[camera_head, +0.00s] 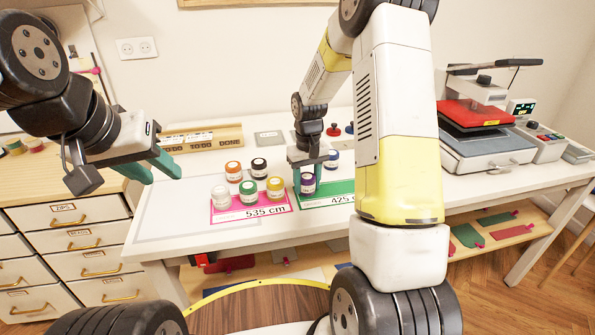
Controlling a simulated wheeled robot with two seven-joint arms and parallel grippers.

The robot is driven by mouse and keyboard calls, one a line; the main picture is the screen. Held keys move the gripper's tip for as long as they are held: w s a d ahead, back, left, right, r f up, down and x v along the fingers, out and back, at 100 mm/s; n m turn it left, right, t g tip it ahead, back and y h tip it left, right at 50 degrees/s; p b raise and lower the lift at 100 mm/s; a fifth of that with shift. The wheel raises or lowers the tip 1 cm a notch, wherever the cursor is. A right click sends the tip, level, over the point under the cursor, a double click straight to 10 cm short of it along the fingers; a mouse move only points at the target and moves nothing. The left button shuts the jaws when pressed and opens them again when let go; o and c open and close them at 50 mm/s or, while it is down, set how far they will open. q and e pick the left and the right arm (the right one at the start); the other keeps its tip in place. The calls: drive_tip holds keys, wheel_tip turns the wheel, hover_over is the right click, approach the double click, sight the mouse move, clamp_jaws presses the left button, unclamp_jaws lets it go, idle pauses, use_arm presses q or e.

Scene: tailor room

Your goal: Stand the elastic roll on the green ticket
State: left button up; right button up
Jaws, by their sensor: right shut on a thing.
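The green ticket (318,201), marked "425 cm", lies on the white table; my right arm hides its right part. My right gripper (308,178) points down over the ticket's left part. It is shut on an upright elastic roll with a dark purple side and pale top (308,185). I cannot tell whether the roll's base touches the ticket. Another roll with a blue side (332,160) stands just behind, at the ticket's back. My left gripper (158,168) is open and empty, above the table's left end, away from the tickets.
A pink ticket (263,211), marked "535 cm", lies left of the green one with several rolls on it. A wooden "TO DO / DONE" rack (225,135) stands behind. A red heat press (480,115) is at right, drawers (75,240) at left. The table's left front (165,225) is clear.

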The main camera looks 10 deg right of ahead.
sight(307, 177)
drive_tip(key=o, duration=1.3)
drive_tip(key=shift+f, duration=0.15)
drive_tip(key=shift+o, duration=0.2)
wheel_tip(307, 177, up, 12)
drive_tip(key=shift+f, duration=0.1)
drive_tip(key=s+r+t+y, duration=0.1)
drive_tip(key=s+r+t, duration=0.2)
drive_tip(key=s+r, duration=0.9)
drive_tip(key=s+a+r+m+t+y, duration=0.1)
drive_tip(key=s+a+t, duration=0.1)
drive_tip(key=s, duration=1)
drive_tip(key=shift+r+m+t, duration=0.3)
drive_tip(key=shift+r+t, duration=0.05)
drive_tip(key=shift+t, duration=0.25)
drive_tip(key=shift+s+a, duration=0.1)
